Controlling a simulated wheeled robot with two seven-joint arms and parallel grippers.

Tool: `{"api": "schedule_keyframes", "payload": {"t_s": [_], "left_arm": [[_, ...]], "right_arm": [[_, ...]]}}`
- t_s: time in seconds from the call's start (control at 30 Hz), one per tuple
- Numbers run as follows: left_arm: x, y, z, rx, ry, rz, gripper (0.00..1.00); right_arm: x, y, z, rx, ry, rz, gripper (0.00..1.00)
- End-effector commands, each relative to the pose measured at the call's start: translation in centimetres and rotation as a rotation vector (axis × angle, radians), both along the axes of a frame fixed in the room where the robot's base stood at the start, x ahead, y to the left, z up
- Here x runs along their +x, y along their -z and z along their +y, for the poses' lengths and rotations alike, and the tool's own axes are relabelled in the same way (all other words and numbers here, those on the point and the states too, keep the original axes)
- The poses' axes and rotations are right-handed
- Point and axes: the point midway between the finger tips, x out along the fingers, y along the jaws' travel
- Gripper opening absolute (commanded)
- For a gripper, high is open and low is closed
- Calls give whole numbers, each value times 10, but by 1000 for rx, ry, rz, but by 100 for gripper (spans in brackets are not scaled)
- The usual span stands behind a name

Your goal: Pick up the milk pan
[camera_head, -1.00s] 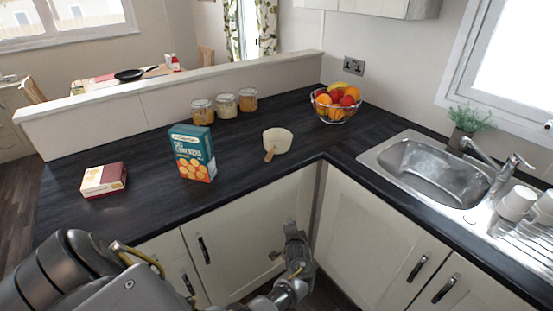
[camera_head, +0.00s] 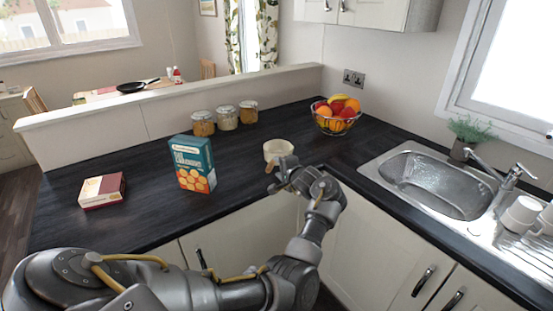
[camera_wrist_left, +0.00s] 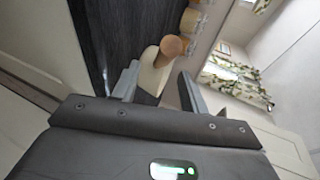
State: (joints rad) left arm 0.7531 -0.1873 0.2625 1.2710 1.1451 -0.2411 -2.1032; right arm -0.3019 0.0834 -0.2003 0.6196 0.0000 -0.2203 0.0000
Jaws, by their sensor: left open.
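The milk pan (camera_head: 279,148) is a small cream pan with a wooden handle, standing on the dark worktop near the inner corner. In the head view its handle and front are partly hidden by my left gripper (camera_head: 279,176). My right gripper is not in view.
A blue cracker box (camera_head: 192,164) and a flat red and white box (camera_head: 102,190) stand left on the worktop (camera_head: 140,215). Several jars (camera_head: 227,117) line the low wall. A fruit bowl (camera_head: 337,115) stands behind right, and a sink (camera_head: 440,180) is at right.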

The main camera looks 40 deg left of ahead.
Motion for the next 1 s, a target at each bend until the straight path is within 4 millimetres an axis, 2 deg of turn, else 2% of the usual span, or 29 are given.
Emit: {"api": "schedule_keyframes", "payload": {"t_s": [0.27,0.6,0.9,1.0], "left_arm": [[4,3,9,-1,1,0,44],[21,16,48,0,1,1,44],[23,19,52,-1,1,-1,44],[23,19,52,-1,2,-1,32]], "right_arm": [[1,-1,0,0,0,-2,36],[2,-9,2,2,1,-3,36],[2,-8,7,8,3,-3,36],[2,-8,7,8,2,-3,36]]}}
